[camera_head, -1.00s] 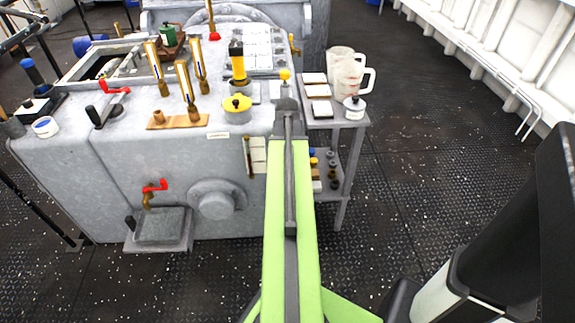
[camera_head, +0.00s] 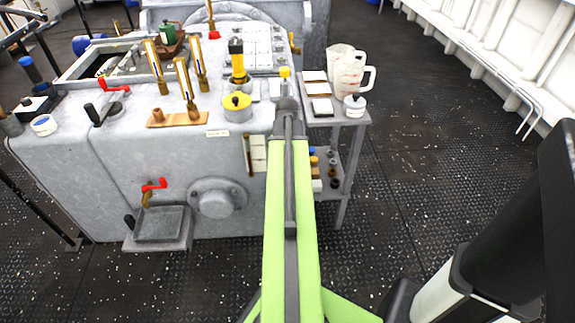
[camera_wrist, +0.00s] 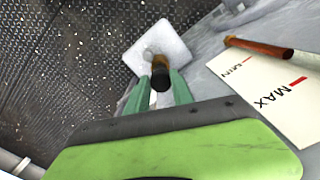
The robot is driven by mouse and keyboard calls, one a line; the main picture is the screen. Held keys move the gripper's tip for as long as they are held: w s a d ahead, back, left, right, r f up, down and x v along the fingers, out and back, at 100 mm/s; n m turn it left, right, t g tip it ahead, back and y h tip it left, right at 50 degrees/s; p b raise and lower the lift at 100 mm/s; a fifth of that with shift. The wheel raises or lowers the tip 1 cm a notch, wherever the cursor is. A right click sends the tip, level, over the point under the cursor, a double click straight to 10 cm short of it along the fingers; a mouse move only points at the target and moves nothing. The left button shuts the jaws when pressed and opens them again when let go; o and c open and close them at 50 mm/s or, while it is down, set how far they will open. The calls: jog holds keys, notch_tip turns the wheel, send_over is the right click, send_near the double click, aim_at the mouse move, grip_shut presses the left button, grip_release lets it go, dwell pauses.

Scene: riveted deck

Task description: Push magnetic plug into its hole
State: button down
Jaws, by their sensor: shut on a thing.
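The plug (camera_wrist: 161,78) shows in the wrist view as a short dark cylinder with a brass-brown part. My gripper (camera_wrist: 161,84) has its two green fingers shut on it, one at each side. Just beyond the plug is a pale square block (camera_wrist: 176,42) with a small round boss on it. The plug overlaps the boss in this view, and I cannot tell whether they touch. No hole is clearly visible. In the head view my arm hides the gripper and plug in front of the grey machine (camera_head: 110,165).
A MIN/MAX card (camera_wrist: 268,95) with a reddish-brown tube (camera_wrist: 258,45) lies right of the fingers in the wrist view. A grey side table (camera_head: 343,120) with jugs (camera_head: 350,72) stands right of the machine. The dark floor (camera_head: 420,200) farther right is open.

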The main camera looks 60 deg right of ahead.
jog(key=shift+f+b, duration=1.5)
jog(key=shift+f, duration=0.05)
jog(key=c, duration=1)
grip_release()
jog(key=shift+c, duration=0.2)
jog(key=shift+r, duration=0.1)
notch_tip(320, 180, up, 17)
jog(key=p, duration=1.7)
jog(key=shift+r, duration=0.15)
